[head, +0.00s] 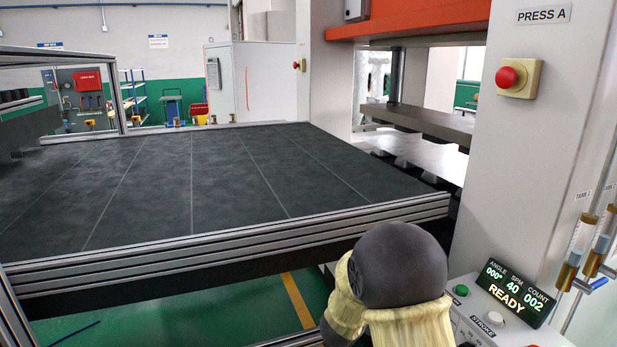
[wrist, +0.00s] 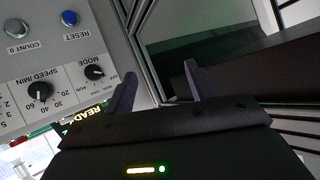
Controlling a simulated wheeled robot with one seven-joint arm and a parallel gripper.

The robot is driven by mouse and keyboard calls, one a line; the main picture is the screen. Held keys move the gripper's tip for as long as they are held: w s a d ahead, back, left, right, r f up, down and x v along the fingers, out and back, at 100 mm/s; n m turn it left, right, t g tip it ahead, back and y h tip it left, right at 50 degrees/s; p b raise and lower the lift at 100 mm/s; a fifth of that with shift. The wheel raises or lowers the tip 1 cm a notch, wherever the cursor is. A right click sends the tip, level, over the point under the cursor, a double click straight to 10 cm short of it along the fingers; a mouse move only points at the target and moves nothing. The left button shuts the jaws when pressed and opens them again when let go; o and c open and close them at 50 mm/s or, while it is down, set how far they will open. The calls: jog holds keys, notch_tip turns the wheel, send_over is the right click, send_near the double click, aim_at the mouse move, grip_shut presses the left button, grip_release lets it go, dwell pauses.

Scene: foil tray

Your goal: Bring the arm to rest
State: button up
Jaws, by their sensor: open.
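My gripper (wrist: 162,68) shows in the wrist view with its two dark fingers spread apart and nothing between them. The fingers point toward the gap between a grey control panel (wrist: 58,42) on the left and metal frame rails on the right. I cannot tell whether a finger touches anything. In the head view, my arm (head: 404,265) shows at the bottom centre-right as a dark grey rounded joint with cream sleeves. It is in front of the conveyor's near rail. My gripper is hidden in the head view.
A dark, empty conveyor bed (head: 150,185) with an aluminium rail (head: 230,245) fills the left. The press column (head: 530,130) with a red stop button (head: 507,77) stands right. A display (head: 511,292) reads READY, count 002. The wrist view shows a speed knob (wrist: 40,92) and blue reset button (wrist: 69,18).

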jog(key=s+r+n+g+y+p, duration=0.2)
jog(key=s+n+g+y, duration=0.1)
jog(key=s, duration=1)
jog(key=s+r+n+g+y+p, duration=0.2)
jog(key=s+n+g, duration=0.3)
jog(key=s, duration=0.8)
jog(key=shift+d+r+y, duration=0.35)
jog(key=shift+r+y, duration=0.15)
jog(key=shift+r, duration=0.2)
jog(key=shift+s, duration=0.1)
